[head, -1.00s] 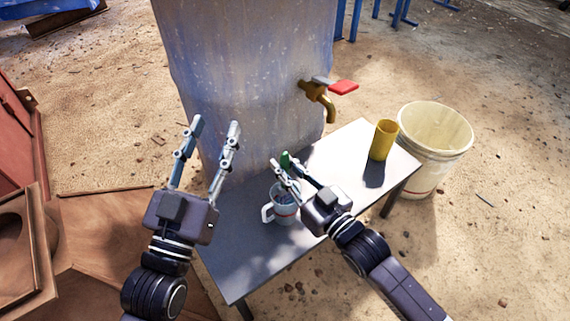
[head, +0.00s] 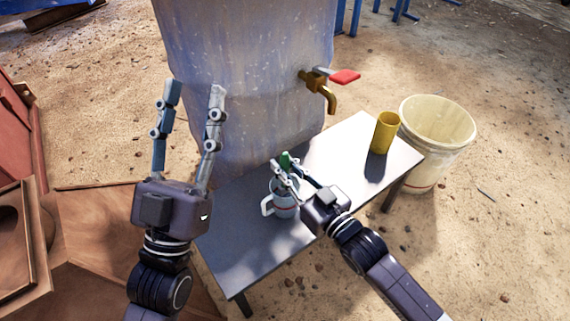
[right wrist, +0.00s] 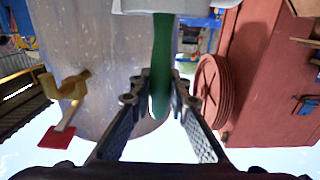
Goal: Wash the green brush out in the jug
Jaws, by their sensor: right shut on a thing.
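The white jug (head: 285,210) with a handle on its left stands upright on the grey table. My right gripper (head: 286,169) is over the jug's mouth, shut on the green brush (head: 285,158). Only the brush's green upper part shows in the head view. In the right wrist view the brush (right wrist: 161,60) is between the two fingers and runs to a pale rim (right wrist: 190,6), which looks like the jug's; its other end is hidden. My left gripper (head: 193,92) is open and empty, raised left of the table in front of the large tank.
The grey table (head: 335,160) also bears a yellow cup (head: 385,132) at its right end. A brass tap (head: 322,88) with a red lever juts from the tank (head: 250,70) behind the table. A pale bucket (head: 440,135) stands on the ground to the right.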

